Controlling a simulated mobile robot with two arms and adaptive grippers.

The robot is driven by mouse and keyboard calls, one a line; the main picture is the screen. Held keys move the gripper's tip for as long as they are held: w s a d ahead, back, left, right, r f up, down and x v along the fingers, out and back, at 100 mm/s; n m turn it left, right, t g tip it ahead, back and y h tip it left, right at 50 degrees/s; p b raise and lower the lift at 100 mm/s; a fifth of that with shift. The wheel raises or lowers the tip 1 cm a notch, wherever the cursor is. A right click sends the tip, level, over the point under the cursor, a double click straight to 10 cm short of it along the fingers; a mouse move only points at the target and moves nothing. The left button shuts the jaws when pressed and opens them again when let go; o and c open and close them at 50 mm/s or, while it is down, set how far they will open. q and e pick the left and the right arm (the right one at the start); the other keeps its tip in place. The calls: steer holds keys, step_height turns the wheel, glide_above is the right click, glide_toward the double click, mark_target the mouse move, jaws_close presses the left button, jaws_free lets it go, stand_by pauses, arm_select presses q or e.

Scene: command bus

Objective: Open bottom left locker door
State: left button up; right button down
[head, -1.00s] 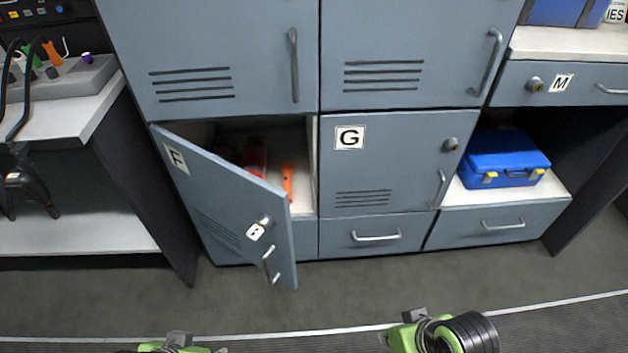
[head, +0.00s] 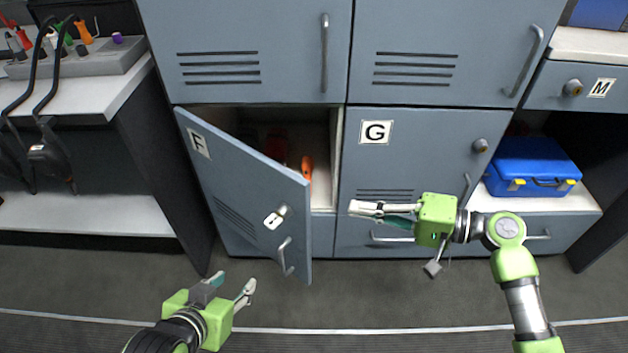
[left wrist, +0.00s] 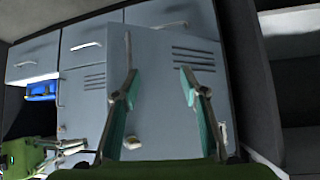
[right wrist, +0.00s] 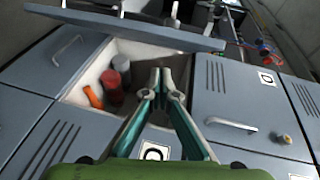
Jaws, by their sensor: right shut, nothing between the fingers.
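The bottom left locker door (head: 236,190), marked F, stands partly open, swung out on its left edge. Its handle (head: 285,256) and a lock with a tag (head: 275,217) are near its free edge. Inside the locker, an orange item (head: 307,168) and red items show; they also show in the right wrist view (right wrist: 117,85). My right gripper (head: 352,208) is shut and empty, in front of door G, just right of the door's free edge. My left gripper (head: 236,284) is open and empty, low in front of the door and left of its handle.
A blue case (head: 530,168) sits in a niche at right. A white-topped bench (head: 90,85) stands at left. The floor in front is clear.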

steer(key=w+d+r+m+t+y, duration=0.1)
steer(key=w+d+r+y, duration=0.15)
steer(key=r, duration=0.25)
arm_select(q)
steer(key=w+d+r+t+h+b, duration=0.1)
steer(key=w+r+t, duration=0.2)
steer(key=w+r, duration=0.1)
steer(key=shift+w+d+r, duration=0.2)
steer(key=shift+d+r, duration=0.2)
arm_select(e)
steer(key=a, duration=1.2)
steer(key=shift+w+r+h, duration=0.15)
steer(key=shift+w+h, duration=0.2)
steer(key=shift+w, duration=0.05)
steer(key=shift+a, duration=0.1)
